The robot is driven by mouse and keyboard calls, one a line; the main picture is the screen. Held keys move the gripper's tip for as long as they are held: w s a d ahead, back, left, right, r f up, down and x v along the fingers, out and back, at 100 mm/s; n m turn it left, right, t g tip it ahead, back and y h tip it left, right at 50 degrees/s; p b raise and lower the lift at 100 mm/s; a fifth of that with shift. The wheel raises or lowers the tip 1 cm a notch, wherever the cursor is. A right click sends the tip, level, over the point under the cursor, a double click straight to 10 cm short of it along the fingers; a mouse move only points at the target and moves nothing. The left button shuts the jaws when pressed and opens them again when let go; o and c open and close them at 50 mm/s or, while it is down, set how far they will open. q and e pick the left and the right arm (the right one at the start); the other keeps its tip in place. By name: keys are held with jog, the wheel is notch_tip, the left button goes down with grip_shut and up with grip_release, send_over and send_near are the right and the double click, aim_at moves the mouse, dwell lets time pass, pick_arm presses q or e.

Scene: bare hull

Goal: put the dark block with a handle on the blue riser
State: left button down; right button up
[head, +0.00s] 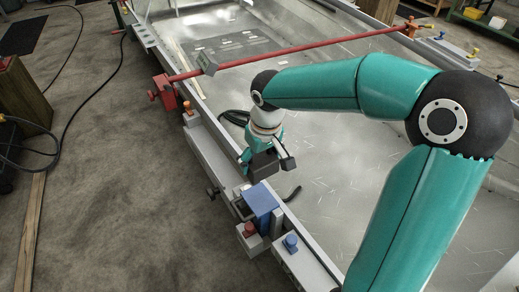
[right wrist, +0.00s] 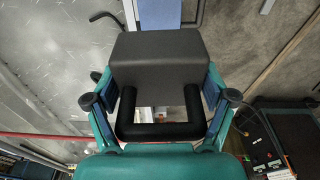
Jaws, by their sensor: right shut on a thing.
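The dark block with a handle (right wrist: 160,58) fills the middle of the right wrist view, its black U-shaped handle (right wrist: 160,131) towards the camera. The blue riser (head: 262,203) stands on the grey rail, just nearer the camera than the block. Part of the blue riser (right wrist: 154,11) also shows beyond the block in the right wrist view. My left gripper is not in view.
A red and grey block (head: 250,238) and a blue knob (head: 291,243) stand close to the riser. A red bar (head: 300,52) crosses the hull behind the gripper. The metal hull floor (head: 345,150) at right is mostly bare.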

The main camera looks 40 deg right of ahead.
notch_tip(320, 180, down, 13)
jog(key=shift+b, duration=0.85)
jog(key=o, duration=1.7)
jog(key=r, duration=0.4)
jog(key=s+r+p, duration=0.1)
jog(key=r, duration=0.3)
jog(key=s+r, duration=0.1)
jog(key=r, duration=0.2)
jog(key=shift+a+r+p, duration=0.25)
jog(key=shift+r+p, duration=0.1)
jog(key=shift+r, duration=0.05)
